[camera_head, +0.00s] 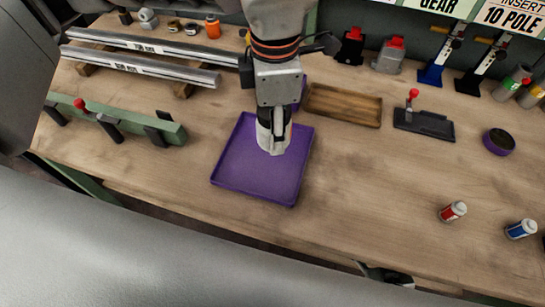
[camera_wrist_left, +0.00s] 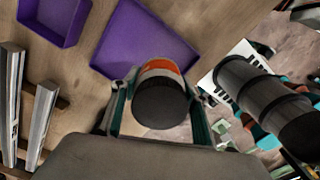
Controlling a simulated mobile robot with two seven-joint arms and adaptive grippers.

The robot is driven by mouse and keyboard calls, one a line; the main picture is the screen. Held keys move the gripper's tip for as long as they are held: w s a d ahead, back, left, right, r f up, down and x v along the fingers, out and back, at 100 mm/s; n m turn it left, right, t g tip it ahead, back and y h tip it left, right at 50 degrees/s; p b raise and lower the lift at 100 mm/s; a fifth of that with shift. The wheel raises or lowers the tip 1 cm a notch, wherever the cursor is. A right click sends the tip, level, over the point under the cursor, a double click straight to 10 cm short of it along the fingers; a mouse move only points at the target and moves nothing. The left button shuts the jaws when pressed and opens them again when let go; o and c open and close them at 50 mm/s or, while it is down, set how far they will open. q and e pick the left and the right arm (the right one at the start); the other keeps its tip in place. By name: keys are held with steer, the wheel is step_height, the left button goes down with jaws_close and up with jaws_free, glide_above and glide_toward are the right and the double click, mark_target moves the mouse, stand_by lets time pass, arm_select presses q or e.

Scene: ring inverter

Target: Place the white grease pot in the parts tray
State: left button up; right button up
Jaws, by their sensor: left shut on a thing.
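The purple parts tray (camera_head: 240,170) lies flat on the wooden bench, left of the middle in the head view; it also shows in the left wrist view (camera_wrist_left: 140,40). My left gripper (camera_head: 273,140) hangs over the right part of the tray. In the left wrist view it is shut on a round pot (camera_wrist_left: 160,72) with a white and orange side and a dark end facing the camera. I take this to be the white grease pot. In the head view the gripper mostly hides it, and its height above the tray is hard to tell. My right gripper is not in view.
A wooden tray (camera_head: 343,105) sits behind and right of the purple tray. Metal rails (camera_head: 140,66) and a green fixture (camera_head: 120,118) lie left. A black holder (camera_head: 425,123), a purple round dish (camera_head: 498,141) and red (camera_head: 453,211) and blue (camera_head: 521,229) cans stand right. The front middle bench is clear.

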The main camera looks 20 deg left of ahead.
arm_select(q)
step_height(320, 180, down, 12)
steer(key=shift+r, duration=0.1)
stand_by(0.4)
steer(key=shift+b, duration=0.3)
steer(key=o, duration=1.2)
step_height(320, 180, up, 12)
steer(key=shift+r, duration=0.1)
